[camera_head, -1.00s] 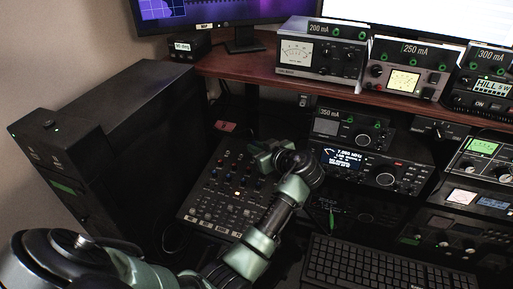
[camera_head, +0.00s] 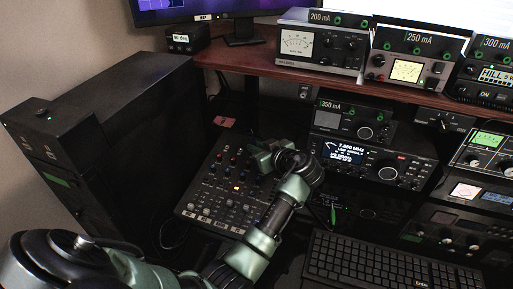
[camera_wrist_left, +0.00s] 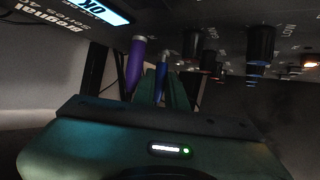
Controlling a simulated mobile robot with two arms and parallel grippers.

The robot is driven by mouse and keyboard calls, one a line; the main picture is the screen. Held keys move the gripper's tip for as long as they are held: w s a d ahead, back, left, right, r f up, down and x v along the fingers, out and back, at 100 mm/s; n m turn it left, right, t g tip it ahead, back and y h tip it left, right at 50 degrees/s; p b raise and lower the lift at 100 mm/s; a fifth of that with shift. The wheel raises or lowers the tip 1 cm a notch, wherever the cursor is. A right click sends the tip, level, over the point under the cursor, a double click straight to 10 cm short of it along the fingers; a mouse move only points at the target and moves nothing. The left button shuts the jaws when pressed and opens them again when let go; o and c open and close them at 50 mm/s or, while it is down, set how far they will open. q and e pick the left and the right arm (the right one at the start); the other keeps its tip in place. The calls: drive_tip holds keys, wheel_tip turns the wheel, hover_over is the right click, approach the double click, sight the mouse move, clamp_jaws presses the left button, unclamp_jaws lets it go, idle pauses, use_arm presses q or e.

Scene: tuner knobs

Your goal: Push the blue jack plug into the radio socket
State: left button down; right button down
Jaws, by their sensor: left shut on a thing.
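In the left wrist view, my left gripper (camera_wrist_left: 165,84) is shut on the blue jack plug (camera_wrist_left: 161,80), which stands between its green fingers. The plug's tip points at the dark knobbed panel (camera_wrist_left: 185,18) above. The socket is hidden at the tip, and I cannot tell how deep the plug sits. A purple plug (camera_wrist_left: 134,66) stands just left of the blue one, with its end at the panel. In the head view, my left gripper (camera_head: 265,156) is at the upper right of the knobbed console (camera_head: 215,207); the blue plug is hidden there. My right gripper is not in view.
Several knobs (camera_wrist_left: 260,42) stick out of the panel to the right of the fingers. In the head view, a radio with a lit display (camera_head: 343,152) stands right of my gripper, and a keyboard (camera_head: 365,262) lies in front. A dark cabinet (camera_head: 120,130) is at left.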

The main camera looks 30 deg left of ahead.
use_arm(q)
drive_tip(key=shift+f, duration=0.3)
drive_tip(key=shift+a+f+b, duration=0.15)
drive_tip(key=shift+f+b, duration=0.2)
drive_tip(key=shift+b, duration=0.15)
drive_tip(key=c, duration=1.4)
unclamp_jaws()
drive_tip(key=shift+s+a, duration=0.1)
drive_tip(key=shift+c, duration=0.2)
drive_tip(key=shift+o, duration=0.4)
drive_tip(key=shift+s, duration=0.1)
